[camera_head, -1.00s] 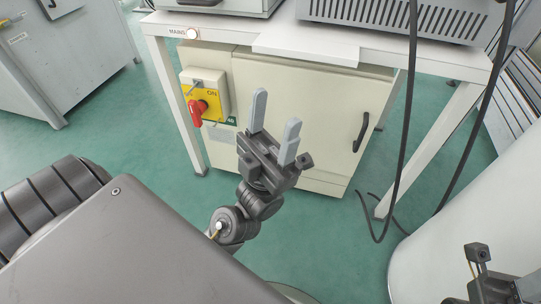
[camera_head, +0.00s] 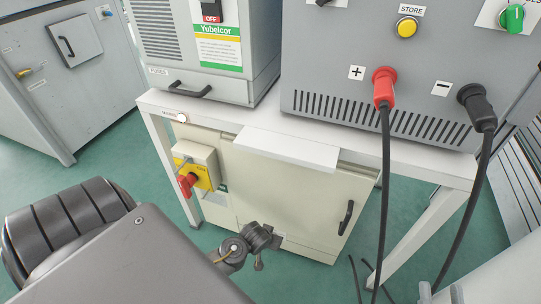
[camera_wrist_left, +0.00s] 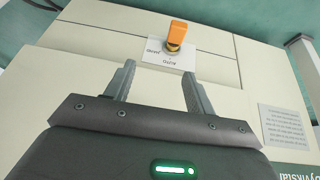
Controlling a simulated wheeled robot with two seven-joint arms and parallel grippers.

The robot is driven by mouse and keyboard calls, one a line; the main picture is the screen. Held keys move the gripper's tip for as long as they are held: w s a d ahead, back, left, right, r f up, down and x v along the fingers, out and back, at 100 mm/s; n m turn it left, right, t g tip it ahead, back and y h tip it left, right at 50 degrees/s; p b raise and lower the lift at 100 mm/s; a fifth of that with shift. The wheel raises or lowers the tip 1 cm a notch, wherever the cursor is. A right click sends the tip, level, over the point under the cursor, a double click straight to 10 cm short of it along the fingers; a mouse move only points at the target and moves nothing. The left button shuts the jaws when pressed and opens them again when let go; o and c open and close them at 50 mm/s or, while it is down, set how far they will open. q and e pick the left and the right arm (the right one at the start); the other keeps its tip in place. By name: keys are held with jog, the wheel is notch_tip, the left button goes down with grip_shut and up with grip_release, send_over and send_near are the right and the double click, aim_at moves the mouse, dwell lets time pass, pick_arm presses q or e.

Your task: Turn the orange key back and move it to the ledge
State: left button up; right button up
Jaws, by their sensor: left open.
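The orange key (camera_wrist_left: 177,34) stands in a round lock on the cream cabinet face, beside a small white label, in the left wrist view. My left gripper (camera_wrist_left: 158,82) is open and empty, its two grey fingers apart and short of the key in that picture. A white ledge (camera_head: 285,148) juts out from the table's front edge.
The cream cabinet (camera_head: 290,200) under the white table has a red rotary switch (camera_head: 188,183) and a black door handle (camera_head: 346,217). Black cables (camera_head: 386,200) hang from the grey machine (camera_head: 330,75) at the right. The ledge top looks clear.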

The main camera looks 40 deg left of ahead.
pick_arm(q)
jog(key=shift+s+a+f+g+y, duration=0.3)
jog(key=shift+s+a+f+g, duration=0.3)
jog(key=shift+s+a+f, duration=0.2)
pick_arm(e)
jog(key=shift+w+a+f, duration=0.1)
jog(key=shift+w+f, duration=0.1)
jog(key=shift+f, duration=0.05)
